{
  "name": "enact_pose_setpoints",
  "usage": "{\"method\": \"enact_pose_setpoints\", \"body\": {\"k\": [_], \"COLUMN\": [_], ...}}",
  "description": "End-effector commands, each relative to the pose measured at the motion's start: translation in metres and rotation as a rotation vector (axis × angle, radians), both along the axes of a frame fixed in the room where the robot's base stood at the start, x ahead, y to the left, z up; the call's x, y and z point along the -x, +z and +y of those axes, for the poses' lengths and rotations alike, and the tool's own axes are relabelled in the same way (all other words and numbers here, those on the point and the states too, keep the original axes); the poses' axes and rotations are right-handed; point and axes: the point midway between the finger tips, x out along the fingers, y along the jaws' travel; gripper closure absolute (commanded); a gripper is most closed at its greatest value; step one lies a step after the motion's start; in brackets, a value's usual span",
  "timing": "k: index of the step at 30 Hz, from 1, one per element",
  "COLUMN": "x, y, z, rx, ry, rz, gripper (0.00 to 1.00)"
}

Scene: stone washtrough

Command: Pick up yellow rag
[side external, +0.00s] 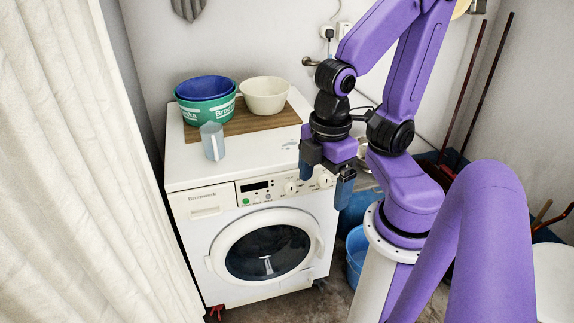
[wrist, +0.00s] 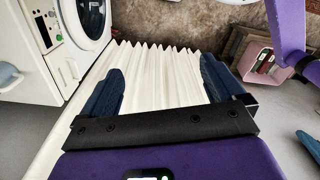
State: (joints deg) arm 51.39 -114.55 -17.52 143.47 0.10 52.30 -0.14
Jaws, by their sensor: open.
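I cannot make out a yellow rag in either view. My gripper (side external: 325,174) is open and empty in the side view, in front of the right front edge of the washing machine (side external: 187,186). In the wrist view my gripper (wrist: 164,84) shows two blue fingers spread wide with nothing between them. The pleated cream curtain (wrist: 160,70) lies behind the fingers there.
On the machine, a wooden board (side external: 248,124) holds a green tub (side external: 205,110) with a blue one inside, and a cream bowl (side external: 264,97). A grey-blue jug (side external: 213,143) stands in front. Blue buckets (side external: 356,250) sit right of the machine. A curtain (side external: 75,180) hangs left.

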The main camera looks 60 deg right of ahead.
Motion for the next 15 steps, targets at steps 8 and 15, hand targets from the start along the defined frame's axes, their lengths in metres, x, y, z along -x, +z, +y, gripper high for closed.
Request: {"method": "enact_pose_setpoints", "body": {"k": [8, 15], "x": [-0.001, -0.032], "y": [0.0, 0.004], "z": [0.0, 0.0], "rx": [0.0, 0.003], "ry": [-0.006, -0.145], "rz": [0.0, 0.002], "gripper": [0.04, 0.04]}}
